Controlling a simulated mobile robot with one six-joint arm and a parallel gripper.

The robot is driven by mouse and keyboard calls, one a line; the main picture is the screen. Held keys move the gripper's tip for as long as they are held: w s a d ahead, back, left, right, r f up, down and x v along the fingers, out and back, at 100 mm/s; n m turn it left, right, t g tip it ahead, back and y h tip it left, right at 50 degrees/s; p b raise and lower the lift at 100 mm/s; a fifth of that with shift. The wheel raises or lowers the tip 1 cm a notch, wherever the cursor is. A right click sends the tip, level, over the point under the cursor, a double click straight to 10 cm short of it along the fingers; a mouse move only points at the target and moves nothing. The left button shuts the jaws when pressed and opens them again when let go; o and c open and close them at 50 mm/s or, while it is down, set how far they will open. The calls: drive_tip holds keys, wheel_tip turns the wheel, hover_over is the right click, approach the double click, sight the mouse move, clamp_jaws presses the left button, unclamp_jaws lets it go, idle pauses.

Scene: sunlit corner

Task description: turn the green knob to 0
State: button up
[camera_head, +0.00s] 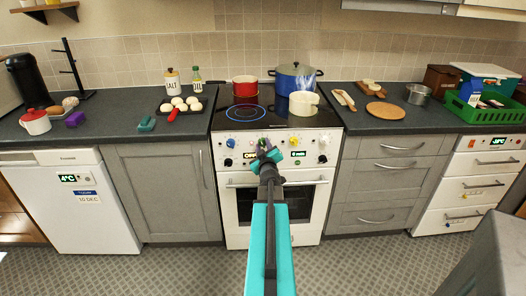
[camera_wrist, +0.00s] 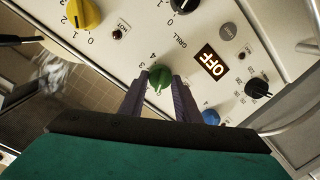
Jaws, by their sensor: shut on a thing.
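The green knob (camera_wrist: 159,76) is on the cooker's white front panel, between the tips of my gripper (camera_wrist: 158,88) in the wrist view. The gripper's two dark fingers are shut on it from both sides. A pale mark shows on the side of the knob facing the gripper, but I cannot tell which number it points at. The figures 4 and 3 are readable beside the knob; other figures are hidden by the fingers. In the head view my gripper (camera_head: 266,151) reaches the middle of the panel and mostly covers the knob.
A yellow knob (camera_wrist: 83,13), a blue knob (camera_wrist: 211,117) and a black knob (camera_wrist: 259,88) are nearby. A display (camera_wrist: 212,65) reads OFF. On the hob stand a red pan (camera_head: 245,87), a blue pot (camera_head: 295,80) and a steaming cream pot (camera_head: 303,103).

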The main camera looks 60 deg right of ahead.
drive_tip(key=shift+d+r+n+g+b, duration=0.15)
drive_tip(key=shift+n+g+b, duration=0.15)
drive_tip(key=shift+n+b, duration=0.95)
drive_tip(key=shift+n, duration=0.35)
drive_tip(key=o, duration=1.1)
drive_tip(key=shift+a, duration=0.25)
